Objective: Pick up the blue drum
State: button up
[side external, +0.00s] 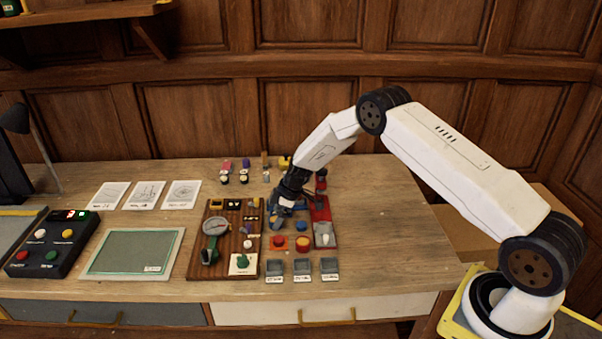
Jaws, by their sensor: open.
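My gripper (285,208) is open and points down over the middle of the table, among small coloured pieces.
A red drum (278,241) and an orange-yellow drum (302,242) stand in front. Several grey bins (302,267) line the front. A wooden panel (214,262) with a gauge is left, a red panel (329,237) right. The table's right side (400,240) is clear.

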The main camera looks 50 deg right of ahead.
jog(key=shift+w+a+f, duration=0.15)
jog(key=shift+a+f, duration=0.05)
jog(key=shift+f, duration=0.4)
grip_shut()
jog(key=shift+r, duration=0.2)
jog(key=shift+w+r, duration=0.1)
jog(key=shift+r, duration=0.7)
jog(key=s+a+r, duration=0.1)
jog(key=s+r, duration=1)
jog(key=s, duration=0.3)
